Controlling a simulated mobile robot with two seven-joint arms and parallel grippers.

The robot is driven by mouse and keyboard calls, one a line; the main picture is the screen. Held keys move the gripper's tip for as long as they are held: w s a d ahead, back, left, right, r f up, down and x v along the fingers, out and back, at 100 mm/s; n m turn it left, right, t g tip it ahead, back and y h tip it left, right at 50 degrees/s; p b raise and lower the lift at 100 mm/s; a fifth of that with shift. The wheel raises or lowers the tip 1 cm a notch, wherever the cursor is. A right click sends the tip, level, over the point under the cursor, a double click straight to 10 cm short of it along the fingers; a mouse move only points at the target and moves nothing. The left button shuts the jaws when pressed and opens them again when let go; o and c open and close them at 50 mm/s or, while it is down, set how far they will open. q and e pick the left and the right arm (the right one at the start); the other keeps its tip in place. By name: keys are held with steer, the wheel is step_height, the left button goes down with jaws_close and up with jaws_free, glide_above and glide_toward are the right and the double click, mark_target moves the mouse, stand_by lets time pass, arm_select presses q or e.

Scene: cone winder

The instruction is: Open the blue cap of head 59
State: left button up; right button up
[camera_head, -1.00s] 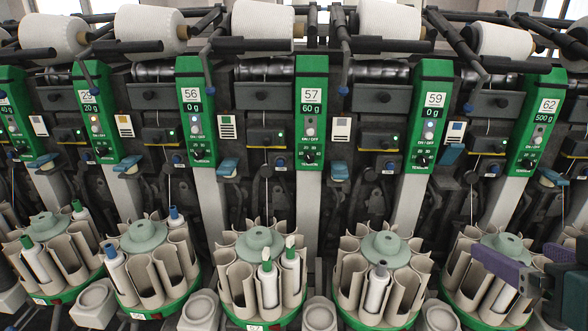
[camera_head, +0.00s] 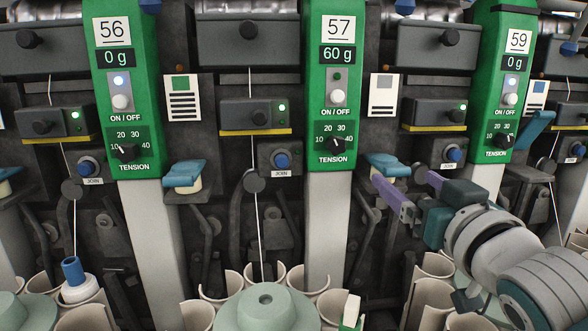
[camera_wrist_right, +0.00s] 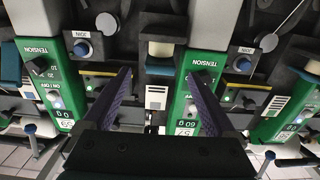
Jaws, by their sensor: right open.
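The panel of head 59 (camera_head: 494,90), green and reading 0 g, is at the right in the head view; it is upside down at the left in the wrist view (camera_wrist_right: 45,85). A blue cap (camera_head: 535,130) right of this panel is tilted up. Another blue cap (camera_head: 384,160), with a cream part under it, lies lower between panels 57 and 59; it also shows in the wrist view (camera_wrist_right: 160,68). I cannot tell for sure which cap belongs to head 59. My right gripper (camera_head: 405,181) is open and empty, its purple fingers just below and right of the lower cap. My left gripper is out of view.
Panels 56 (camera_head: 127,90) and 57 (camera_head: 333,90) stand to the left. A similar blue cap (camera_head: 184,172) is between them. A JOIN button (camera_head: 452,154) is close above my right gripper. Round bobbin holders (camera_head: 265,308) line the bottom.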

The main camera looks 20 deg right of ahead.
mark_target(396, 172)
steer(key=b+x, duration=0.1)
steer(key=x, duration=0.6)
steer(key=shift+w, duration=0.1)
jaws_close()
stand_by(0.6)
